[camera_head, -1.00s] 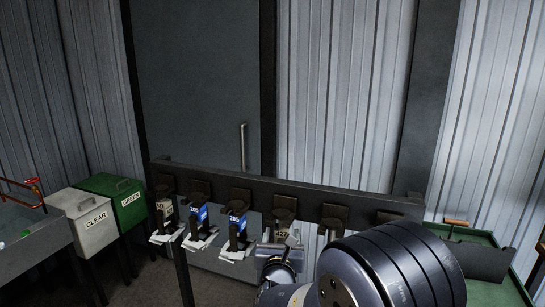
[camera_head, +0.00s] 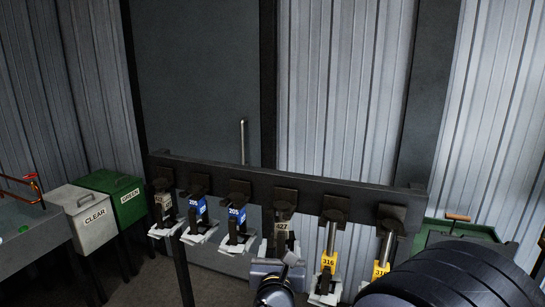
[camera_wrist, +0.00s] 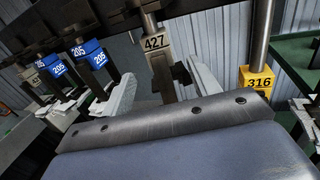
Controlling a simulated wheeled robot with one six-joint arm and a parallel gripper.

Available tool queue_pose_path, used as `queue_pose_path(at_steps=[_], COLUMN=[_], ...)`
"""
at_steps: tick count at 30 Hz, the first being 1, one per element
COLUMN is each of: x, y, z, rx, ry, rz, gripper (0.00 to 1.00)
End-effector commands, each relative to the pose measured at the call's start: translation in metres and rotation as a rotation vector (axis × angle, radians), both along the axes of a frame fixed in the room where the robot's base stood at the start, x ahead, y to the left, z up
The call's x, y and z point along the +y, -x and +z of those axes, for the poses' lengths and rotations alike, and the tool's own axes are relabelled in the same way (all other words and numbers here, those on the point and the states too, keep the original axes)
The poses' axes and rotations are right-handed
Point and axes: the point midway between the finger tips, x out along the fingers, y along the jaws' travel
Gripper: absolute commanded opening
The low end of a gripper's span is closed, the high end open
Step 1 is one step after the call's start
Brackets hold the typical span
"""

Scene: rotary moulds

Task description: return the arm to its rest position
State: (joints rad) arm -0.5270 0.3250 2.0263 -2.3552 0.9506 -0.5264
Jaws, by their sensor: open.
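My gripper (camera_wrist: 160,78) is open in the wrist view. Its two pale fingers stand apart on either side of the grey mould block marked 427 (camera_wrist: 155,43), which hangs on the rack; I cannot tell whether they touch it. In the head view my wrist (camera_head: 275,289) is low at bottom centre, below the 427 block (camera_head: 282,227), and the fingers are hard to make out. My dark arm link (camera_head: 450,283) fills the bottom right corner. Nothing shows held.
The dark rack rail (camera_head: 300,181) carries several moulds: blue ones marked 205 (camera_head: 237,213) left of 427, yellow ones marked 316 (camera_head: 328,262) right. CLEAR (camera_head: 93,218) and GREEN (camera_head: 128,197) bins stand left. A green table (camera_head: 470,230) stands right, partly behind my arm.

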Motion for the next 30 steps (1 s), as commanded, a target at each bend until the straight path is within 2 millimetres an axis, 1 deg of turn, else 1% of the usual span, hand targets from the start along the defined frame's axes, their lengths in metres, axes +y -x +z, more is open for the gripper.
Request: queue_pose_path(at_steps=[1,3,11,12,16,18,24,27,30], x=[-0.002,-0.003,-0.007,-0.007,-0.006,0.001,0.015,0.02,0.024], y=[-0.01,-0.023,-0.07,-0.075,-0.072,-0.055,-0.018,-0.003,0.008], z=[0.001,0.002,0.001,0.004,0.014,0.012,0.011,0.01,0.008], rx=[0.001,0.001,0.002,0.002,0.002,0.004,0.003,0.002,0.0], ry=[0.001,0.001,0.0,0.001,0.002,0.002,0.001,0.001,-0.001], rz=[-0.003,-0.003,-0.002,-0.001,0.002,0.005,0.006,0.005,0.004], gripper=[0.58,0.58,0.58,0.58,0.58,0.58,0.58,0.58,0.58])
